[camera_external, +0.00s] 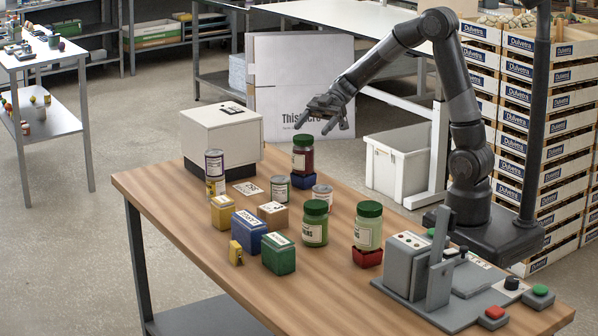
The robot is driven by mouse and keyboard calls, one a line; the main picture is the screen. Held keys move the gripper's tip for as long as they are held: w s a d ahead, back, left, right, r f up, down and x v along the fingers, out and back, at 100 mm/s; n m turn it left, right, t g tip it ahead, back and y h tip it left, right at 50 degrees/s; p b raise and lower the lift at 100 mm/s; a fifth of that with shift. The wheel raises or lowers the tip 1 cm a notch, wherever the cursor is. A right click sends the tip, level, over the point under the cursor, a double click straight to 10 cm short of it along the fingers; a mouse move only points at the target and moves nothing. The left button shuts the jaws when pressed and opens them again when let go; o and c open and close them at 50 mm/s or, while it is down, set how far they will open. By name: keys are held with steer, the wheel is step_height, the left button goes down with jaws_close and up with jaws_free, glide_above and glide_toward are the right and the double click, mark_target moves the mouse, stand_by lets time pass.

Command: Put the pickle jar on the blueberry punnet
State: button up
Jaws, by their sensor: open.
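A jar with a green lid and green contents (315,228) stands upright on the wooden table; it looks like the pickle jar. A second, paler green jar (367,234) with a green lid stands on a small red punnet (367,257). A small dark blue punnet (304,182), likely the blueberry one, stands farther back with a dark red jar (303,160) with a green lid upright on it. My gripper (312,129) is open and empty, in the air above the dark red jar in the picture, apart from it. The labels are too small to read surely.
Cans (280,189), a blue tin (249,233), a green tin (278,255) and small boxes crowd the table left of the green jar. A white box (222,138) stands at the back. A grey button fixture (428,285) fills the right end. The front left tabletop is clear.

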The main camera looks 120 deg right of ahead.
steer(key=v, duration=0.4)
stand_by(0.5)
